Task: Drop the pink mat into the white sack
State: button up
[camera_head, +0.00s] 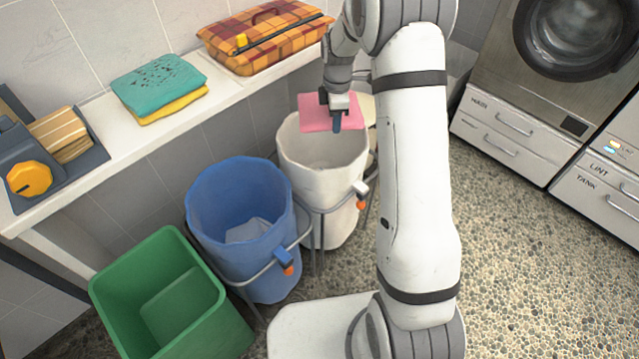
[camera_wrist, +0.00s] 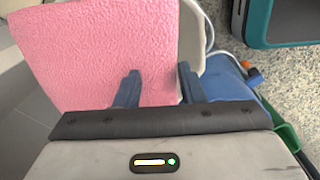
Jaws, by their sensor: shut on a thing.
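The pink mat (camera_head: 316,117) is a flat, textured sheet held above the open top of the white sack (camera_head: 322,210). My gripper (camera_head: 337,122) is shut on the mat near its edge. In the wrist view the pink mat (camera_wrist: 100,55) spreads out beyond the two dark fingers of my gripper (camera_wrist: 157,85). The white sack hangs in a metal frame with an orange-tipped clip, and its mouth is open. The mat hides part of the sack's far rim.
A blue sack (camera_head: 240,215) with a pale cloth inside stands left of the white sack. A green bin (camera_head: 165,300) is at the lower left. A shelf (camera_head: 100,115) holds folded towels (camera_head: 160,85) and a plaid bag (camera_head: 265,40). Washers stand at the right; the floor (camera_head: 530,250) there is clear.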

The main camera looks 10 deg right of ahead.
notch_tip(320, 180, down, 5)
jog(key=b, duration=0.2)
jog(key=shift+b, duration=0.4)
jog(key=shift+r, duration=0.1)
jog(key=o, duration=1.1)
jog(key=shift+c, duration=0.2)
notch_tip(320, 180, up, 8)
jog(key=shift+f+p, duration=0.1)
jog(key=shift+p, duration=0.6)
